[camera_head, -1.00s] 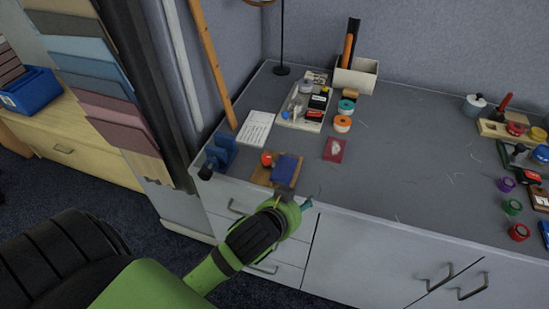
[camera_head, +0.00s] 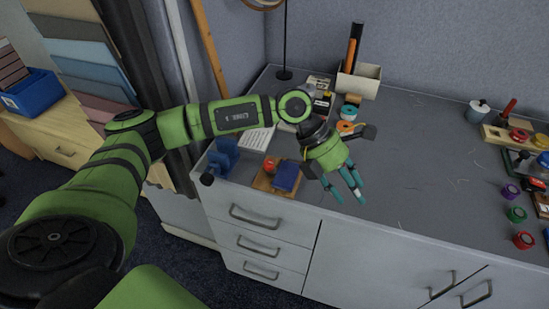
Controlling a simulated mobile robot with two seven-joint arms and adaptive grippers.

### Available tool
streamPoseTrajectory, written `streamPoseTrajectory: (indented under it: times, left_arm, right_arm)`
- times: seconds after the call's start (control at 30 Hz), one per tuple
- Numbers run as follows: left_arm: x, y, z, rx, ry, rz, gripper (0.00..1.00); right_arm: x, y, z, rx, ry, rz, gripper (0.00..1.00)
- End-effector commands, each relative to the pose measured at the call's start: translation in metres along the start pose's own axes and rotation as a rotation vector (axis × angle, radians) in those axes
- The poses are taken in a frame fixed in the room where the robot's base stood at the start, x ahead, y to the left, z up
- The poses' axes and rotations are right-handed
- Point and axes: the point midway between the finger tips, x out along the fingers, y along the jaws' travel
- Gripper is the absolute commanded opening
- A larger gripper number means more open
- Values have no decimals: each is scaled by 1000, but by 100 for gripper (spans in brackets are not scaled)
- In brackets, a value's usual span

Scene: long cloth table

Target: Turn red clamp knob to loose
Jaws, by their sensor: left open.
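A red knob (camera_head: 269,165) sits on a small wooden base (camera_head: 263,181) near the front left edge of the grey table. A blue block (camera_head: 287,177) is on the same base, just right of the knob. My left gripper (camera_head: 349,193) is open and empty, with teal fingers pointing down over the table, right of the base and apart from it. My left arm passes behind the base in the picture and hides part of the items there. My right gripper is not in view.
A blue vise-like object (camera_head: 223,157) stands left of the base. Tape rolls (camera_head: 348,112) and a beige holder (camera_head: 359,80) stand behind. Several coloured knobs, including a red one (camera_head: 524,240), are at the far right. The table's middle is clear.

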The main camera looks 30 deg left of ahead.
Motion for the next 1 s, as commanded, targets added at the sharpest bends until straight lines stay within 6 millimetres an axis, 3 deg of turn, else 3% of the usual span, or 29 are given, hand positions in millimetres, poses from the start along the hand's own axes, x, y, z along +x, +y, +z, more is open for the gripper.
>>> streamPoseTrajectory:
  times: [0.03,0.13,0.23,0.37,0.47,0.8,1.0]
  left_arm:
    - [-28,37,-10,3,83,144,50]
    - [-78,91,-35,-28,233,367,50]
    - [-122,122,-54,-76,335,516,50]
    - [-150,138,-67,-117,397,602,50]
    - [-149,143,-72,-125,411,615,50]
    - [-112,168,-91,-122,408,610,50]
    - [-101,176,-96,-121,406,610,50]
  right_arm:
    - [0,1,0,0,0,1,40]
    - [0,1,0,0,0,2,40]
    - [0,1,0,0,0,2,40]
    - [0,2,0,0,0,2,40]
    - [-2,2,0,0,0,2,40]
    - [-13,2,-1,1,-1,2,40]
    - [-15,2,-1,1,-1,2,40]
